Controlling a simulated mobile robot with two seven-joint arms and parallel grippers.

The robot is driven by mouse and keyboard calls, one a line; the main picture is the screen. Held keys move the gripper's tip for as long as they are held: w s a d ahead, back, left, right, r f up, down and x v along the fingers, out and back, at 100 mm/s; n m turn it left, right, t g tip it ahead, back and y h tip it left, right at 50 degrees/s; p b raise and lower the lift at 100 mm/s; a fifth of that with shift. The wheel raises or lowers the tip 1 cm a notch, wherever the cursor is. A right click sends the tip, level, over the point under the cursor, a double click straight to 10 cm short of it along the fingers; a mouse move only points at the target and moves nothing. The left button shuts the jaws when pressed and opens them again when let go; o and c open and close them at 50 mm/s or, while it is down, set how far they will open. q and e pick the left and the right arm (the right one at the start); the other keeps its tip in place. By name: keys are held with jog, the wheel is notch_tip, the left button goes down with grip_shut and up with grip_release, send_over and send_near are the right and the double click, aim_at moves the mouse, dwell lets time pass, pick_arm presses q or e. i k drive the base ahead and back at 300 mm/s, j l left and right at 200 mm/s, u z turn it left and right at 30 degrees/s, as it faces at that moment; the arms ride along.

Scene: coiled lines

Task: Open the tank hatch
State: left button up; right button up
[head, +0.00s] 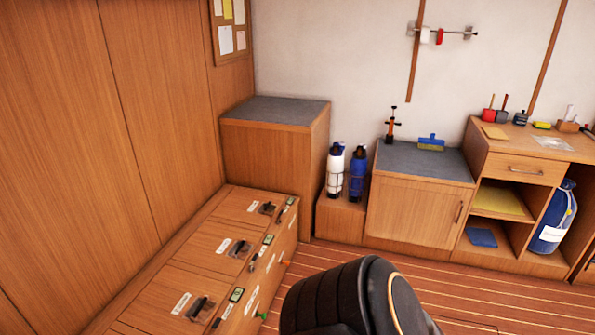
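A low wooden bench (272,262) runs along the left wall. Its top holds several wooden lids in a row: a near lid (180,285), a middle lid (208,243) and a far lid (238,202). Each of these three has a dark handle or latch on a clear or metal plate and a white label too small to read. All three look shut and flush. I cannot tell which one is the tank hatch. Small green-screened devices sit along the bench's front edge, one beside each lid. Neither of my grippers is in view.
Striped floor (480,300) is clear at right. A tall wooden cabinet (265,155) stands beyond the bench. Two bottles and low cabinets (418,210) line the back wall.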

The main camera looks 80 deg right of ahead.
aim_at(242, 206)
jog(key=z, duration=2.1)
jog(key=i+l+u, duration=0.1)
jog(key=u, duration=0.35)
jog(key=i+l+u, duration=0.15)
jog(key=u, duration=0.3)
jog(key=i+l+u, duration=0.3)
jog(key=l, duration=0.25)
jog(key=i+l+u, duration=0.15)
jog(key=l, duration=0.15)
jog(key=i+l+u, duration=0.1)
jog(key=l, duration=0.35)
jog(key=i+l+u, duration=0.1)
jog(key=l, duration=0.35)
jog(key=i+l, duration=0.2)
jog(key=l, duration=0.25)
jog(key=i+l+u, duration=0.15)
jog(key=l, duration=0.3)
jog(key=i+l, duration=0.1)
jog(key=l, duration=0.35)
jog(key=i+l, duration=0.1)
jog(key=l, duration=0.35)
jog(key=i+l, duration=0.1)
jog(key=l, duration=0.35)
jog(key=i+l, duration=0.1)
jog(key=l, duration=0.35)
